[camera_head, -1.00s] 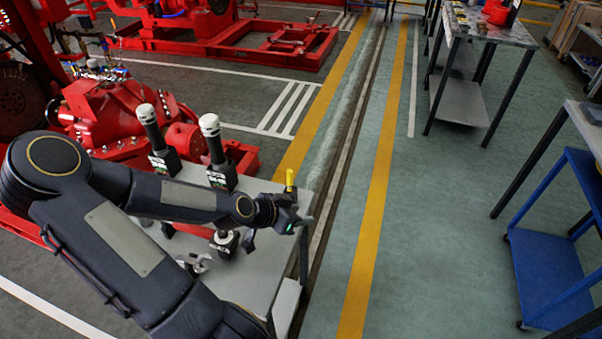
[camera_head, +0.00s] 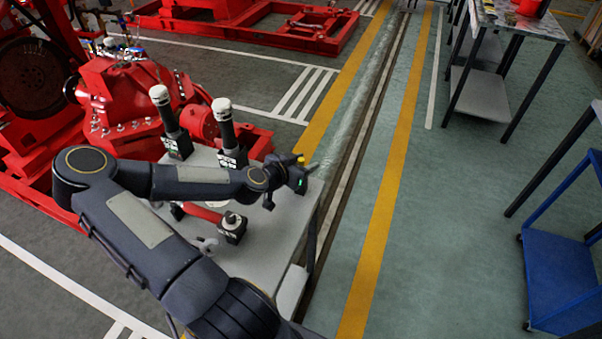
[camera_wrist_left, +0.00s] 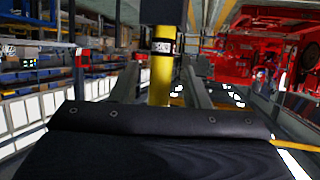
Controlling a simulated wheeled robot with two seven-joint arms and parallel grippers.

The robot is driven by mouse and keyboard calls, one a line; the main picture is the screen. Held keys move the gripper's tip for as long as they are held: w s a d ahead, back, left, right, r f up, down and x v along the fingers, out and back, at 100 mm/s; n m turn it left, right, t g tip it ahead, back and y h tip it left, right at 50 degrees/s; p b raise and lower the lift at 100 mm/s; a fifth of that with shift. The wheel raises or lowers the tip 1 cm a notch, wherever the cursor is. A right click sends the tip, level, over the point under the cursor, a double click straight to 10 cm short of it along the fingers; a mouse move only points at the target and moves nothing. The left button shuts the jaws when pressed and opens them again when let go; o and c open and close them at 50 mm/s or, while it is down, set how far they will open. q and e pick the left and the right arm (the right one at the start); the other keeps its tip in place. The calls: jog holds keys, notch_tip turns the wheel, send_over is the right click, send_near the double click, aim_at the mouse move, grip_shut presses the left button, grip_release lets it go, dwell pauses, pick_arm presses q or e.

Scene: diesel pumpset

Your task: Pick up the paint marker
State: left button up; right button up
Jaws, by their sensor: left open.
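The paint marker (camera_wrist_left: 161,80) is a yellow upright cylinder with a pale printed band and a dark upper part in the left wrist view. It stands between the two spread fingers of my left gripper (camera_wrist_left: 160,90), with no clear contact visible. In the head view only the marker's yellow top (camera_head: 300,158) shows, behind my left gripper (camera_head: 304,175) near the right edge of the grey table (camera_head: 270,255). The gripper hides the marker's lower part. My right gripper is not in view.
Two dark tools with white caps (camera_head: 159,95) (camera_head: 221,104) stand at the table's back. A dark device (camera_head: 232,228) and a wrench-like tool (camera_head: 205,245) are nearer. Red pump machinery (camera_head: 120,95) stands behind. The floor right of the table is clear.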

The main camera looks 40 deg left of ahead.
pick_arm(q)
jog(key=shift+w+f, duration=0.1)
jog(key=shift+w, duration=0.1)
grip_shut()
notch_tip(320, 180, up, 10)
jog(key=p, duration=0.1)
dwell(0.5)
